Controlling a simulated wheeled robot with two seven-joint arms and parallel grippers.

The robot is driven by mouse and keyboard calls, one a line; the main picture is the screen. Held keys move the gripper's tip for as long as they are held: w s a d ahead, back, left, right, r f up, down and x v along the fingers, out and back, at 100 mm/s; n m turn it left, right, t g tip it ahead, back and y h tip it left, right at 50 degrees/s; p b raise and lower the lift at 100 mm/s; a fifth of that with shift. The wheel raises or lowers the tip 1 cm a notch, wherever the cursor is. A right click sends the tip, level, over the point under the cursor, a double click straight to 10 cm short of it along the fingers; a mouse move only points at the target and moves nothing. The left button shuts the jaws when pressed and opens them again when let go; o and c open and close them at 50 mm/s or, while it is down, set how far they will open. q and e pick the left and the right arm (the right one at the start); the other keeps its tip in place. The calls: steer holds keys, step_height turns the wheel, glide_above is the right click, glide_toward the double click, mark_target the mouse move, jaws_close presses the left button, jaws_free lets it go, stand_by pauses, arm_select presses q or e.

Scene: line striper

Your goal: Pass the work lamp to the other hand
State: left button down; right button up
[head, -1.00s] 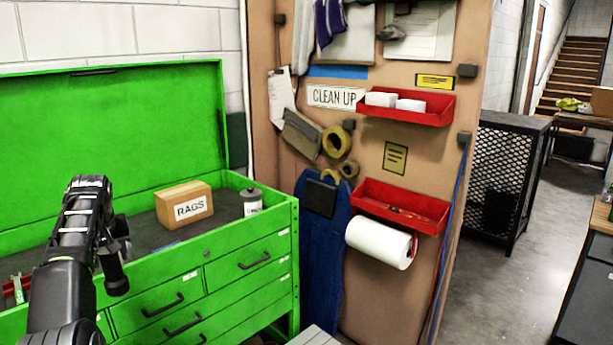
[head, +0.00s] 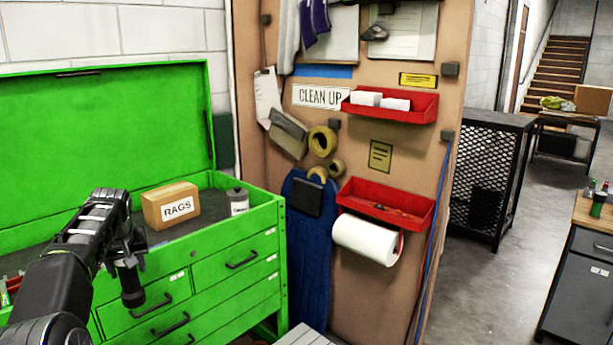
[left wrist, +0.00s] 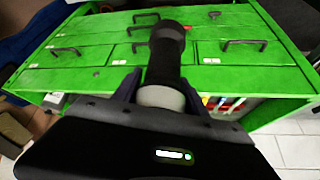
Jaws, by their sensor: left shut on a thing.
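The work lamp (left wrist: 166,58) is a dark cylinder with a pale grey collar, seen in the left wrist view between the fingers of my left gripper (left wrist: 160,95). My left gripper is shut on it. In the head view, my left gripper (head: 127,254) is in front of the green tool chest, and the lamp (head: 132,287) hangs below it as a short dark shape. The lamp is clear of the chest's top. My right gripper is not in either view.
The green tool chest (head: 240,240) stands behind my left arm with its lid up. A box marked RAGS (head: 171,206) and a can (head: 238,201) stand on it. A board with red trays (head: 386,205) and a paper roll (head: 366,240) is to the right. Open floor lies beyond.

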arm_select(q)
steer(key=s+d+f+m+h, duration=0.1)
steer(key=s+d+f+m, duration=0.2)
steer(key=d, duration=1.1)
steer(key=s+d+f+m+t+h, duration=0.1)
steer(key=s+d+f, duration=0.5)
steer(key=d, duration=0.9)
steer(key=s+m+h, duration=0.1)
steer(key=s+m, duration=0.1)
steer(key=shift+f+m+h, duration=0.3)
steer(key=shift+f, duration=0.05)
steer(key=shift+s, duration=0.1)
steer(key=s+d+m+h, duration=0.2)
steer(key=d+m, duration=0.2)
steer(key=d, duration=0.4)
steer(key=s+d+m+g+h, duration=0.1)
steer(key=d+m, duration=0.3)
steer(key=d, duration=0.5)
steer(key=shift+s+r+h, duration=0.15)
steer(key=shift+s+h, duration=0.25)
steer(key=shift+s, duration=0.35)
